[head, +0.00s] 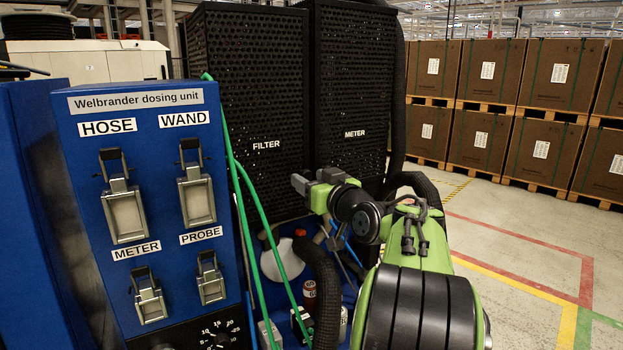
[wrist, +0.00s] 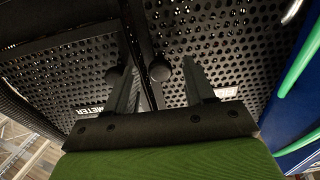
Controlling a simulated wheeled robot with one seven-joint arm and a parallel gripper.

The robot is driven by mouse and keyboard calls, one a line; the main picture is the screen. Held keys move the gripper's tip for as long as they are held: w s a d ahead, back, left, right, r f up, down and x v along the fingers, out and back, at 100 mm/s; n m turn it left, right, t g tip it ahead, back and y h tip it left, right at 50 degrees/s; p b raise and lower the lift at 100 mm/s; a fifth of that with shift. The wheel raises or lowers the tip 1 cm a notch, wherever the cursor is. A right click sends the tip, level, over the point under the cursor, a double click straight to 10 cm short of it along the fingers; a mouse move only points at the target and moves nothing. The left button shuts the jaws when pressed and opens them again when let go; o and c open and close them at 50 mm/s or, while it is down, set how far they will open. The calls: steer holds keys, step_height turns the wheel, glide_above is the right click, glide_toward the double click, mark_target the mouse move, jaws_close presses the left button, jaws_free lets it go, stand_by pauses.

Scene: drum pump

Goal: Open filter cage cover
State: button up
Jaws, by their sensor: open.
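The filter cage cover (head: 250,90) is a black perforated panel with a white FILTER label, upright at the centre left of the head view. It fills the right of the wrist view (wrist: 235,40), its label partly hidden by a finger. A round dark knob (wrist: 160,70) shows between my fingers, near the seam between the two covers. My gripper (head: 308,184) is in front of the cages' lower part; in the wrist view (wrist: 158,58) its fingers are apart, one on each side of the knob. I cannot tell whether they touch it.
The meter cage cover (head: 352,80) stands right beside it, with its own knob (wrist: 115,75) behind my left finger. The blue dosing unit panel (head: 155,180) with latches stands left. Green hoses (head: 240,190) and a white funnel (head: 281,260) are near my arm. Open floor lies right.

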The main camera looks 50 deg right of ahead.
steer(key=shift+w, duration=0.1)
jaws_close()
steer(key=shift+d, duration=0.15)
stand_by(0.3)
